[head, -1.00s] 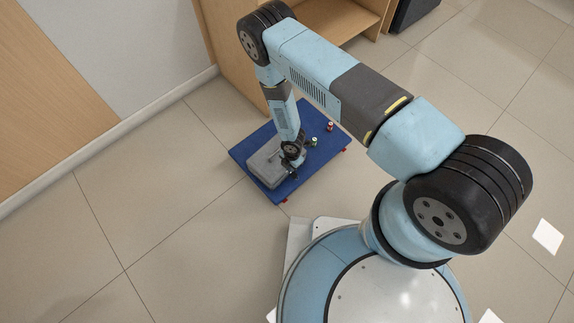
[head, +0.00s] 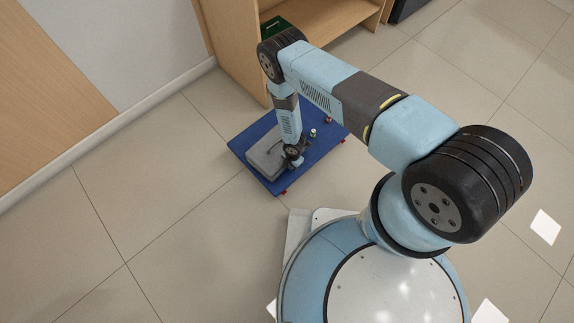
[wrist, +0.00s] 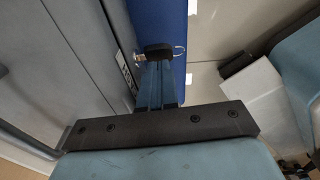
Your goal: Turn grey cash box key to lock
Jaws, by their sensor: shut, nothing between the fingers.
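The grey cash box (head: 262,157) lies on a blue platform, and its side fills the left of the wrist view (wrist: 70,60). The key (wrist: 155,51) has a black head and stands out from the box's side, with a thin metal ring at its right end. How far its shaft sits in the lock is hard to see. My gripper (wrist: 157,72) is shut and empty, its fingertips right at the key head in the picture. Whether they touch it I cannot tell. In the head view my gripper (head: 292,162) is at the box's right side, and the key is hidden.
The blue platform (head: 243,145) has red wheels and stands on the tiled floor. A wooden shelf unit (head: 235,60) with a green crate (head: 276,27) stands behind. Floor at left is clear.

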